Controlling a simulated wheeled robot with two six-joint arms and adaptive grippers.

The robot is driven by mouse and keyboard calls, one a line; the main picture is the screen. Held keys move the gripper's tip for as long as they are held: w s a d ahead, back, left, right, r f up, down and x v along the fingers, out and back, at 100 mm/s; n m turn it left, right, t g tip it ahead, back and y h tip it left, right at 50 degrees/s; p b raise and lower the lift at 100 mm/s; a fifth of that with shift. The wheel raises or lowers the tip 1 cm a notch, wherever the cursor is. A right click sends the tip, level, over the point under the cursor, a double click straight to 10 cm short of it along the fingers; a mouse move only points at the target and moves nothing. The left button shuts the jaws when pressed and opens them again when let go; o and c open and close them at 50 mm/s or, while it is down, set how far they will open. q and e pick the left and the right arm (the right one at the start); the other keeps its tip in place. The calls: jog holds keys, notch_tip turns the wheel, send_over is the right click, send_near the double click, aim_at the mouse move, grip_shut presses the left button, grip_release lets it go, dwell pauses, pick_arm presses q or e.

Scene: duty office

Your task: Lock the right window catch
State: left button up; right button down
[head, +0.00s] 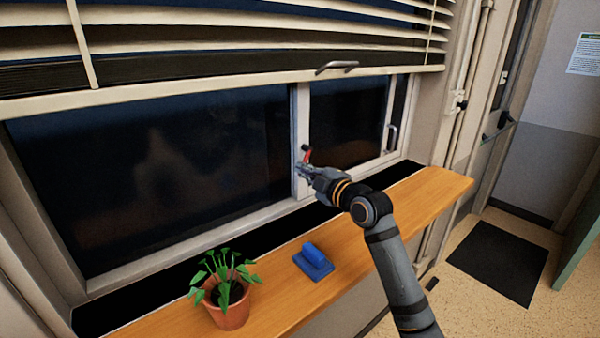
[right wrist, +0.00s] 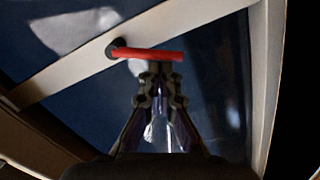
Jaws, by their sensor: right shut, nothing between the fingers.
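The window catch is a short red lever (head: 308,156) on a black pivot, on the pale post between the two window panes. In the head view it points downward and slightly off the line of the post. In the right wrist view the red lever (right wrist: 152,54) extends to the right from its black pivot (right wrist: 115,47), at an angle to the frame bar. My right gripper (head: 302,171) is shut and empty, its tips just below the lever. In the right wrist view its fingertips (right wrist: 160,70) are close to the lever; I cannot tell whether they touch. My left gripper is out of view.
A wooden sill (head: 418,203) runs below the window, with a potted plant (head: 228,310) and a blue block-like object (head: 313,261) on it. A partly raised blind (head: 230,42) hangs above. A metal handle (head: 391,138) sits on the right pane's frame. A dark mat (head: 497,262) lies on the floor.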

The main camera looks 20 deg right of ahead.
pick_arm(q)
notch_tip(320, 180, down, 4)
jog(key=b, duration=0.3)
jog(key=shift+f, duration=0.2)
pick_arm(e)
jog(key=n, duration=0.1)
jog(key=d+f+n, duration=0.1)
jog(key=d+n, duration=0.1)
jog(key=n, duration=0.1)
jog(key=shift+w+f, duration=0.25)
jog(key=shift+w, duration=0.1)
pick_arm(q)
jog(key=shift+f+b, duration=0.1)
jog(key=shift+b, duration=0.25)
pick_arm(e)
jog(key=shift+d, duration=0.1)
